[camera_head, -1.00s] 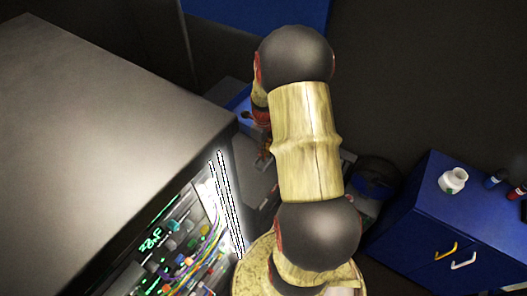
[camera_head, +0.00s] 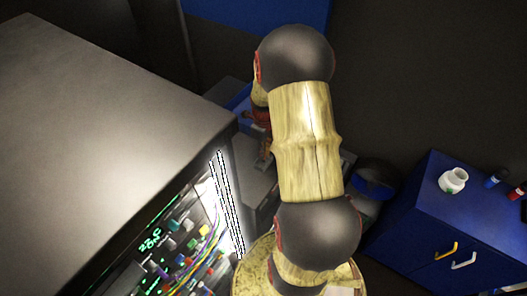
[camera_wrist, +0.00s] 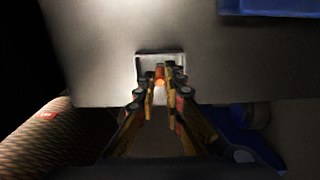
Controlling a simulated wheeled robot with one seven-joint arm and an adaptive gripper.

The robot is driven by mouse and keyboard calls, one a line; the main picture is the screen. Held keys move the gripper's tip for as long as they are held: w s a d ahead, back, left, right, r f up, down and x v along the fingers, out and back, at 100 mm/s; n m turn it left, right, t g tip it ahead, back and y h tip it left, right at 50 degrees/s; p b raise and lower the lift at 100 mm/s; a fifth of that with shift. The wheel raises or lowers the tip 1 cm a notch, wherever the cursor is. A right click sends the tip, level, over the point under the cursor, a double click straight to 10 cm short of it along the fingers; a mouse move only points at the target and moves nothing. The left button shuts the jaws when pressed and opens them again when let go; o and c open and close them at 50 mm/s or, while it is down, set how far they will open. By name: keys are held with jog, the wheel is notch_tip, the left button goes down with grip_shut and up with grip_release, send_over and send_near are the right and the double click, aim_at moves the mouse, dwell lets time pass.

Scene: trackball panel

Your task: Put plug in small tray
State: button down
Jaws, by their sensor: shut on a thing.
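My gripper (camera_wrist: 159,84) shows in the wrist view with its fingers drawn close together. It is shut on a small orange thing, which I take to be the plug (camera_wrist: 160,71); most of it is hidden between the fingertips. A small pale square tray (camera_wrist: 143,61) lies on a grey surface straight beyond the fingertips. The plug overlaps the tray in the picture; I cannot tell how high above it the plug is. In the head view my arm hides most of the gripper, the plug and the small tray.
A blue tray or bin (camera_wrist: 268,7) sits at the upper right of the wrist view. In the head view, a large grey cabinet (camera_head: 90,130) with a lit panel of coloured wires (camera_head: 190,245) stands left.

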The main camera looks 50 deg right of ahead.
jog(key=shift+f+b, duration=0.4)
jog(key=shift+f, duration=0.2)
dwell(0.5)
jog(key=c, duration=1.9)
grip_release()
jog(key=shift+o, duration=0.4)
notch_tip(320, 180, up, 12)
